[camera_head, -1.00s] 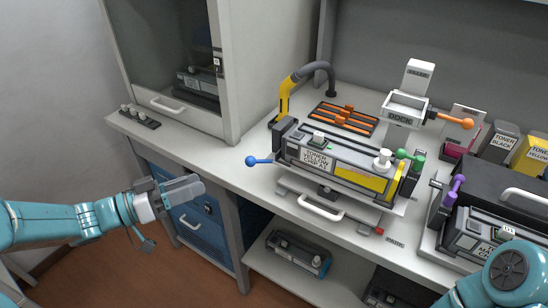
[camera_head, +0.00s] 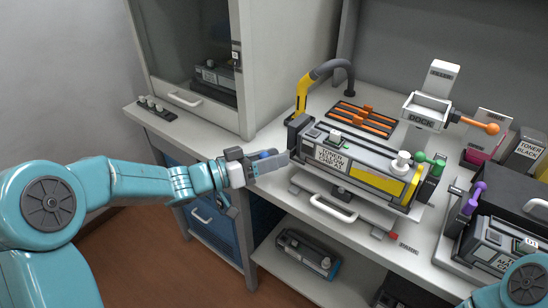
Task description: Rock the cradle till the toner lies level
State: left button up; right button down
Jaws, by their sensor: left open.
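The toner yellow cartridge (camera_head: 345,158) lies in its cradle on the bench, with a yellow window strip (camera_head: 377,179) on its front. The cradle has a white front handle (camera_head: 333,208) below it. A blue ball knob (camera_head: 266,155) sticks out at the cradle's left end. My left gripper (camera_head: 268,163) is open at this knob, its fingers partly covering it; I cannot tell whether they touch it. The toner level inside is too small to read. My right gripper is out of view; only part of that arm shows at lower right.
A dock (camera_head: 425,112) with an orange-knobbed lever (camera_head: 491,128) stands behind the cradle. A yellow-and-grey hose (camera_head: 303,92) rises behind its left end. A black machine with a purple lever (camera_head: 473,198) stands at right. A spare cartridge (camera_head: 308,254) lies on the lower shelf.

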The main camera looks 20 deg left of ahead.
pick_arm(q)
jog(key=shift+w+d, duration=0.3)
